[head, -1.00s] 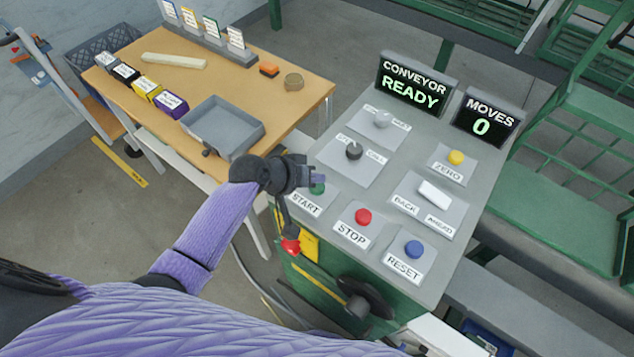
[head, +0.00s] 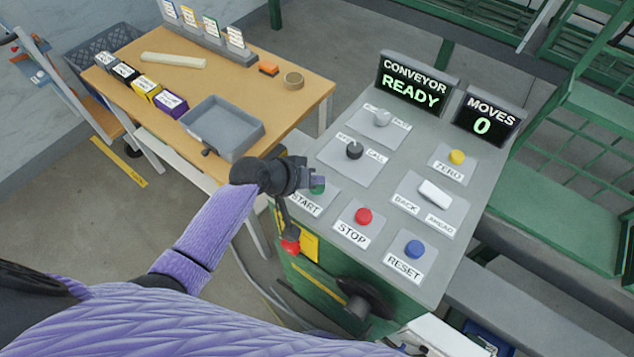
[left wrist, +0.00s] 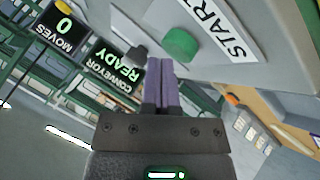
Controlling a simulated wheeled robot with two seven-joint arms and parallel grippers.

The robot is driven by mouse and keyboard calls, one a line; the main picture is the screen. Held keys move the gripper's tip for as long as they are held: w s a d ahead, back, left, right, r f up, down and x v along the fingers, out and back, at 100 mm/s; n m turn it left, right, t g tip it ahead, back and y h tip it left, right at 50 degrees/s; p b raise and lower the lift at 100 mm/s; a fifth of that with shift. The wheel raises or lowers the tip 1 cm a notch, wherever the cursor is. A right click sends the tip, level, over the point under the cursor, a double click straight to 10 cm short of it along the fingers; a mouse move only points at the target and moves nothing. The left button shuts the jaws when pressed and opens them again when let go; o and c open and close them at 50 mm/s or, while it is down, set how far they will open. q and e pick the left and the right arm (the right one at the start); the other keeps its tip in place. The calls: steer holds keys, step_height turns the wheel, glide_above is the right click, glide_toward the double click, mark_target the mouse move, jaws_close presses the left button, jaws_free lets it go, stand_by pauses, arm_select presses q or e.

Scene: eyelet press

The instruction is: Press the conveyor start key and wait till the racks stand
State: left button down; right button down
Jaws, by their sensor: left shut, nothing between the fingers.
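The green START key (head: 317,188) sits on the left of the grey control panel (head: 325,238), partly hidden by my left gripper (head: 320,180) in the head view. In the left wrist view the green START key (left wrist: 181,44) shows whole, just beyond the purple fingertips (left wrist: 160,62). The left gripper is shut and empty; a small gap seems to lie between its tips and the key. The conveyor display (head: 413,84) reads CONVEYOR READY. The moves display (head: 486,115) reads 0. My right gripper is not in view.
Close by on the panel are the red STOP key (head: 363,216), blue RESET key (head: 414,249), white BACK/AHEAD switch (head: 435,193), black knob (head: 354,150) and yellow ZERO key (head: 456,157). A wooden table (head: 245,87) with a grey tray (head: 222,128) stands left. Green racks (head: 570,185) stand right.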

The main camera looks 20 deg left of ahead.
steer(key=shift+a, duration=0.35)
arm_select(q)
steer(key=shift+f, duration=0.1)
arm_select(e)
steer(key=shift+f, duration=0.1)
